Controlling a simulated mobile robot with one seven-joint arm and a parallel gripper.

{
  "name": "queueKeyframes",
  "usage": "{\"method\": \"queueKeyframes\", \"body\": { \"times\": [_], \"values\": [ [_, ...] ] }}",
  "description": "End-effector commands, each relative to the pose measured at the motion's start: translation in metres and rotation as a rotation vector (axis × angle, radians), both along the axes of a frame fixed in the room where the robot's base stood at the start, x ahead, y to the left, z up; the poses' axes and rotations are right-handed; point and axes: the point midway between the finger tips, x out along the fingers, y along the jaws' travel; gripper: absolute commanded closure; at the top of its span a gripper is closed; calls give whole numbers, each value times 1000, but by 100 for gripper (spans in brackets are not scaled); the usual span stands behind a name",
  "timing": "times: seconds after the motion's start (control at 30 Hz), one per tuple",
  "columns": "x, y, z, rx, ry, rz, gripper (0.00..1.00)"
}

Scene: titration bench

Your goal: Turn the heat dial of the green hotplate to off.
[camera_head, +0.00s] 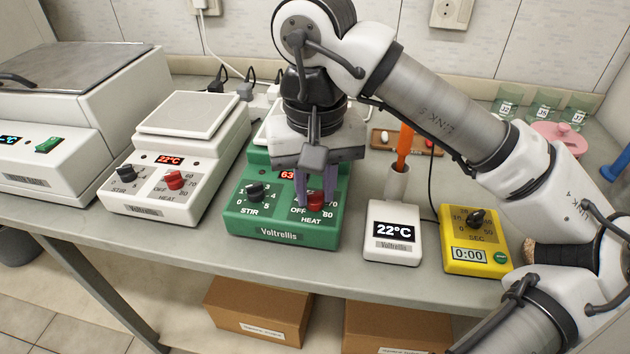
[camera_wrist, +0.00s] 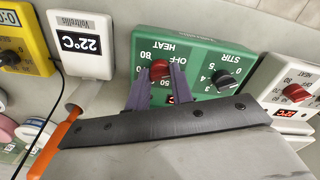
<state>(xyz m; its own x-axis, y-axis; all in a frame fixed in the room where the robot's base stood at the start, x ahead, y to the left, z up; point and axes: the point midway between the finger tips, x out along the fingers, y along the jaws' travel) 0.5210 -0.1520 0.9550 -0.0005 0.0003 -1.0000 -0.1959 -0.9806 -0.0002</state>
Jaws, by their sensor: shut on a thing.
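The green hotplate (camera_head: 237,226) stands on the bench, left of centre in the head view, and shows upside down in the wrist view (camera_wrist: 194,48). Its red heat dial (camera_head: 316,203) is at the front right, beside the black stir dial (camera_head: 255,192). The red display above reads 63 as far as it shows. My gripper (camera_head: 314,200) points down at the front panel, and its purple fingers are shut on the red heat dial, which lies between the fingertips in the wrist view (camera_wrist: 158,70). My gripper hides part of the dial's scale and the plate top.
A white hotplate (camera_head: 148,200) stands left of the green one. A white thermometer unit (camera_head: 393,250) reading 22°C, with an orange probe (camera_head: 404,146), and a yellow timer (camera_head: 474,262) stand to the right. Several small beakers (camera_head: 543,104) are at the back right.

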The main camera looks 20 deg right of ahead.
Motion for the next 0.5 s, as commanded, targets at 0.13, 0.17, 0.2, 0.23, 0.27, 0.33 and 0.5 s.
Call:
{"method": "queueKeyframes", "body": {
  "times": [0.13, 0.17, 0.2, 0.23, 0.27, 0.33, 0.5],
  "values": [
    [1, 0, 1, 0, -4, 90, 100],
    [1, 0, 1, 0, -4, 104, 100],
    [1, 0, 1, 0, -4, 123, 100],
    [1, 0, 1, 0, -4, 136, 100],
    [1, 0, 1, 0, -4, 148, 100],
    [1, 0, 1, 0, -4, 171, 100],
    [1, 0, 1, 0, -4, 204, 100]
  ]
}}
